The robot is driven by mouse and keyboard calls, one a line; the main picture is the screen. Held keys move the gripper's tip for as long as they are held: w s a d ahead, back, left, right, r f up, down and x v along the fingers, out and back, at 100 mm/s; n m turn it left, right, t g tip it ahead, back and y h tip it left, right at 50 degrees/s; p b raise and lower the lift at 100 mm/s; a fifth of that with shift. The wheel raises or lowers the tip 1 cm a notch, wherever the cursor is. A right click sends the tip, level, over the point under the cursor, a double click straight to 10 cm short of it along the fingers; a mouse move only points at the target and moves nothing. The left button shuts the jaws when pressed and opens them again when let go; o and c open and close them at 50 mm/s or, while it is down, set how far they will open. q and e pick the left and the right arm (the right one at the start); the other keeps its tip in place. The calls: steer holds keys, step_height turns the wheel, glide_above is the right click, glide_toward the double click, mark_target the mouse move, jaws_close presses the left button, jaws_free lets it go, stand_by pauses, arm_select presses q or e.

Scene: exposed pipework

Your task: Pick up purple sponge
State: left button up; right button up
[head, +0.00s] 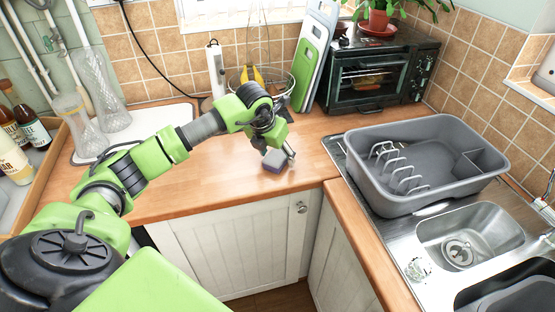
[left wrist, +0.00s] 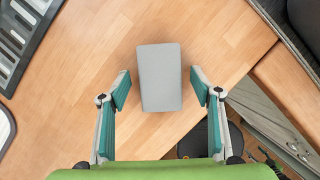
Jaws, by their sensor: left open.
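The purple sponge (head: 274,161) lies on the wooden counter near its front edge in the head view, with a grey top face. In the left wrist view the sponge (left wrist: 160,78) shows as a grey block between and slightly ahead of my fingertips. My left gripper (head: 288,148) is just above and beside the sponge in the head view. In the left wrist view my left gripper (left wrist: 160,88) is open, one finger on each side of the sponge, with a gap on both sides. My right gripper is in neither view.
A grey dish rack (head: 425,165) stands by the metal sink (head: 475,240) on the right. A toaster oven (head: 375,75), cutting boards (head: 312,60) and a wire fruit basket (head: 262,80) stand at the back. Glass vases (head: 95,90) stand on the left. Counter around the sponge is clear.

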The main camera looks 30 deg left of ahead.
mark_target(279, 152)
arm_select(q)
steer(key=shift+c, duration=0.3)
steer(key=c, duration=1)
steer(key=shift+o, duration=0.2)
steer(key=shift+r, duration=0.1)
steer(key=shift+r+p, duration=0.35)
steer(key=shift+p, duration=0.2)
step_height(279, 152, up, 2)
steer(key=shift+w+r+b, duration=0.1)
steer(key=shift+r+b, duration=0.1)
steer(key=shift+b, duration=0.35)
steer(key=s+d+r+b, duration=0.2)
steer(key=s+r, duration=0.3)
steer(key=s, duration=0.2)
steer(key=s+d+r+b, duration=0.2)
steer(key=s+r, duration=0.3)
steer(key=s, duration=0.1)
steer(key=shift+s+r+b, duration=0.15)
steer(key=shift+s+b, duration=0.15)
steer(key=shift+s, duration=0.05)
steer(key=shift+c, duration=0.3)
